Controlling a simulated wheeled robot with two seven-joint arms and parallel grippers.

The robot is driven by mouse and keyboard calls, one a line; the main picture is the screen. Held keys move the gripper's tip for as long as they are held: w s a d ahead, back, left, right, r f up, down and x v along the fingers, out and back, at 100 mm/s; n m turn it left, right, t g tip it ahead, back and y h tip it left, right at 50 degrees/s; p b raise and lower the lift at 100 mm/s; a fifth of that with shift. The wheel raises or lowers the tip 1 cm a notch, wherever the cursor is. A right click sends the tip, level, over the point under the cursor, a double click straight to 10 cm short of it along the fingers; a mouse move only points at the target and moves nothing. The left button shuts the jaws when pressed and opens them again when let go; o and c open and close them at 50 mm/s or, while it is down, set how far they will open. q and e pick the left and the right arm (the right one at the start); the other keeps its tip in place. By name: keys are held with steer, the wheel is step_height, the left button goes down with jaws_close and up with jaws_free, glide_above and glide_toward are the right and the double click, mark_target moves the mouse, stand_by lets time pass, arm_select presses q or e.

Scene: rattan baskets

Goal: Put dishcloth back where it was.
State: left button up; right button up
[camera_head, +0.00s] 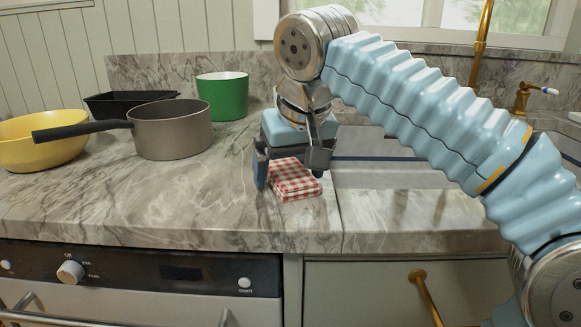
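The dishcloth (293,183) is a small folded red-and-white checked cloth. It appears to lie on the marble counter, left of the sink. My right gripper (289,175) points down over the cloth, with its fingers apart on either side of it. A narrow gap shows between the left finger and the cloth; contact at the right finger cannot be told. The gripper hides the cloth's far part. My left gripper is not in view.
A grey saucepan (172,132), yellow bowl (45,152), black pan (115,102) and green pot (222,98) stand on the left. The sink (385,174) and brass faucet (482,40) are right. The counter's front left (130,205) is clear above the oven.

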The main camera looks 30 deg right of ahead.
steer(key=shift+s+r, duration=0.1)
steer(key=shift+r, duration=0.4)
steer(key=p+v, duration=0.3)
steer(key=v, duration=0.8)
steer(key=shift+r, duration=0.15)
